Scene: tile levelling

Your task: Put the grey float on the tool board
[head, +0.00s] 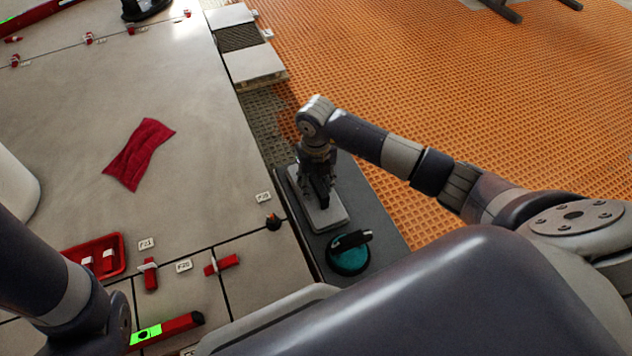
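The grey float (327,216), a light grey flat plate, is over the dark grey tool board (379,224) right of the tiled floor. It looks flat on the board or just above it; I cannot tell which. My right gripper (321,189) points down at the middle of the float, its fingers at the dark handle. The gripper and handle overlap, so whether the fingers are closed on it is unclear. My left arm shows at the lower left; its gripper is out of view.
A teal round tool with a black handle (348,256) sits on the board close to the float's near end. A red cloth (139,153), a red tray (94,257) and a red level with a green window (168,329) lie on the tiles. Stacked tiles (254,66) stand beyond.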

